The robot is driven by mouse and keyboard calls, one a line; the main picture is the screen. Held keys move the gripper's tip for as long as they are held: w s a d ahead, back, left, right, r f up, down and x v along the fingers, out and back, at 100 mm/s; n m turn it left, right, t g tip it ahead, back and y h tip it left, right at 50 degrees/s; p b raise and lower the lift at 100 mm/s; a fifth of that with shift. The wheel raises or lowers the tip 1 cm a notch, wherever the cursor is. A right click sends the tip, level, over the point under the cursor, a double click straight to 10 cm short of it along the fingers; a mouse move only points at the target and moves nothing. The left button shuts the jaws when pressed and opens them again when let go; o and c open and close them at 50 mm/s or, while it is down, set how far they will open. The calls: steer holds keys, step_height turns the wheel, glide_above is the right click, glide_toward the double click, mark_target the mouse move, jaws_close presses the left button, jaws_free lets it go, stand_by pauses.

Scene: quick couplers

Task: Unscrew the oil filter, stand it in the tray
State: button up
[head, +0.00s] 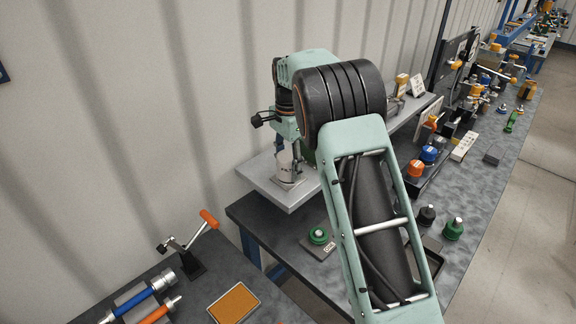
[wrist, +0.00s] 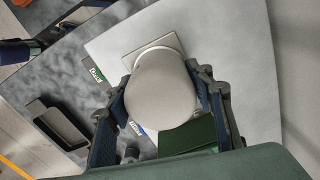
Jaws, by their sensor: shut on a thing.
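The oil filter (wrist: 162,95) is a pale grey, rounded canister in the middle of the wrist view. It sits on a square plate (wrist: 142,58) on the light grey raised stand (wrist: 240,60). My gripper (wrist: 163,84) is shut on it, with one dark finger on each side. In the head view the filter (head: 285,168) is upright under my gripper (head: 287,154), partly hidden by the fingers. Its thread is hidden. A dark, shallow, rimmed tray (wrist: 62,122) lies left in the wrist view and looks empty; my arm covers most of it in the head view.
A green knob on a small block (head: 319,236) stands on the bench in front of the stand. Dark and green fittings (head: 453,229) stand right of my arm. A lever clamp (head: 187,252) and blue and orange couplers (head: 145,298) lie on the nearer bench. A wall runs close behind.

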mark_target(288, 155)
steer(key=n, duration=0.7)
steer(key=shift+n, duration=0.3)
steer(key=shift+r+p, duration=1.9)
steer(key=shift+r, duration=0.45)
steer(key=shift+r, duration=2)
steer(key=shift+s+d+f, duration=0.1)
